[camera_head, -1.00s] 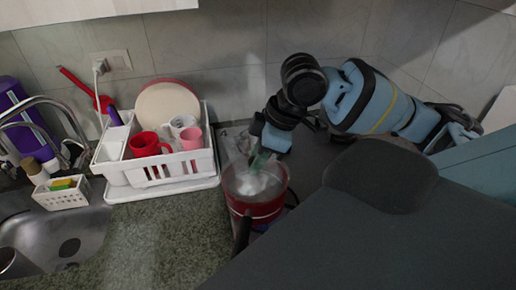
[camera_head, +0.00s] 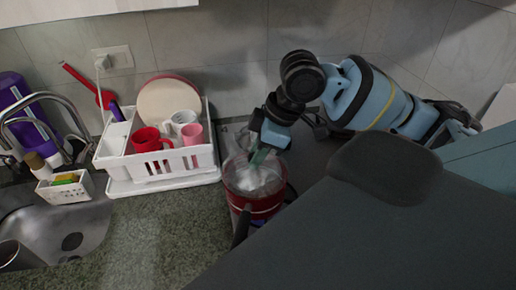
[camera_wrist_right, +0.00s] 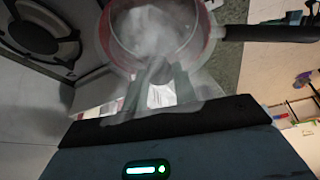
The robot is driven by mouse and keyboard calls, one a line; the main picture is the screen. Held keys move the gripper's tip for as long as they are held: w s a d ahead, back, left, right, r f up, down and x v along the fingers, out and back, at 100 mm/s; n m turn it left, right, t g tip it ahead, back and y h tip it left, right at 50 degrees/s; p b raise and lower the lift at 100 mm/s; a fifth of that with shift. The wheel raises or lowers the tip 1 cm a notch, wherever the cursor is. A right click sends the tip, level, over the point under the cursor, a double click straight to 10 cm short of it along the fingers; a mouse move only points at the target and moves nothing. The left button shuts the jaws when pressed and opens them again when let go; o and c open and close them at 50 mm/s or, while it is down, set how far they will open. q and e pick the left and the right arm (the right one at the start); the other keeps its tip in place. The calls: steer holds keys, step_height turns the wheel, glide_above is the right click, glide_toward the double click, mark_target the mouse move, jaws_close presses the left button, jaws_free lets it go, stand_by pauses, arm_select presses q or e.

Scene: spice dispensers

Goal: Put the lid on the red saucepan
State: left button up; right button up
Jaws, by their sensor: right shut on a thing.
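The red saucepan (camera_head: 258,207) stands on the counter right of the dish rack, with its dark handle pointing toward the front. In the right wrist view its red rim and dark handle (camera_wrist_right: 270,33) show at the top. My right gripper (camera_head: 260,160) is shut on the see-through lid (camera_head: 236,158), over the back part of the saucepan's mouth. In the right wrist view the gripper's fingers (camera_wrist_right: 157,88) point at the pan and the clear lid (camera_wrist_right: 203,88) spreads around them. I cannot tell whether the lid touches the rim. My left gripper is out of view.
A white dish rack (camera_head: 185,165) with mugs and plates stands close left of the saucepan. A sink (camera_head: 90,235) and a small white basket (camera_head: 66,190) lie farther left. A stove burner (camera_wrist_right: 45,35) shows in the right wrist view. The counter (camera_head: 160,235) in front is clear.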

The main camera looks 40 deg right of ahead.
steer(key=shift+f, duration=0.45)
stand_by(0.3)
steer(key=o, duration=1.6)
steer(key=shift+r, duration=3.5)
